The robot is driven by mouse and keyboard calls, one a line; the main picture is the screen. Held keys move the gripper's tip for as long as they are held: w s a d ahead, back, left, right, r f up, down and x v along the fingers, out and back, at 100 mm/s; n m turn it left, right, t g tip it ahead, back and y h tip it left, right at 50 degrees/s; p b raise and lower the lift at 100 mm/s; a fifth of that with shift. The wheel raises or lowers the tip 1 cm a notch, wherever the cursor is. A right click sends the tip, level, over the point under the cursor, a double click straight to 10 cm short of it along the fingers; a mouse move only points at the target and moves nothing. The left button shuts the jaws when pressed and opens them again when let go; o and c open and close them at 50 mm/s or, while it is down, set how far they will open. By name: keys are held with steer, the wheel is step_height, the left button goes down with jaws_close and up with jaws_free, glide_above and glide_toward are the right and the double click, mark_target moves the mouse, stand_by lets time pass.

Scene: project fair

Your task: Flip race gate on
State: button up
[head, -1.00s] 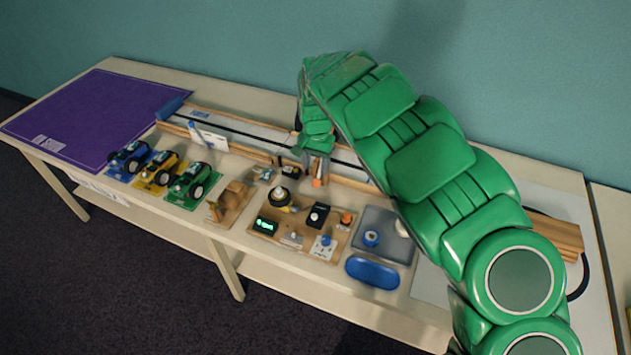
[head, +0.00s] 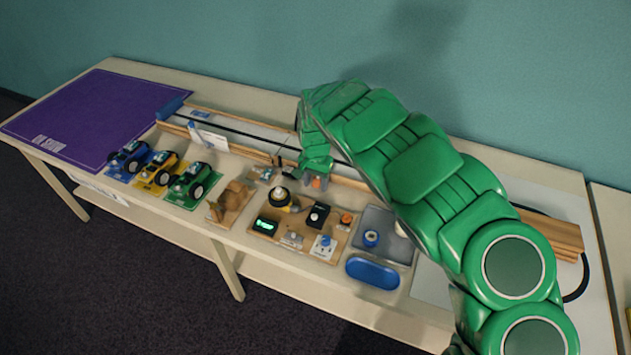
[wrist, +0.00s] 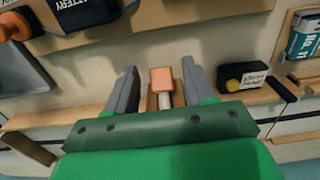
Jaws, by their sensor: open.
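An orange-topped lever (wrist: 162,79) with a pale stem shows between my fingers in the wrist view; it looks like the race gate switch. Its orange tip (head: 316,183) also shows in the head view, just below my gripper (head: 316,170), near the wooden track edge. My gripper (wrist: 160,76) is open, with one grey finger on each side of the lever. Gaps show between the lever and both fingers. The lever's base is hidden behind my gripper's green body.
A black labelled box with a yellow knob (wrist: 243,77) stands close to my right finger in the wrist view. A component board (head: 270,239) lies in front. Three toy cars, including a green car (head: 190,182), stand left. A blue tray (head: 372,273) lies at the front edge.

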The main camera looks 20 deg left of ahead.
steer(key=shift+c, duration=0.3)
jaws_close()
steer(key=shift+w+f+t, duration=0.15)
steer(key=shift+f+t, duration=0.15)
steer(key=shift+t, duration=0.3)
steer(key=shift+o, duration=0.3)
jaws_free()
steer(key=shift+r, duration=0.1)
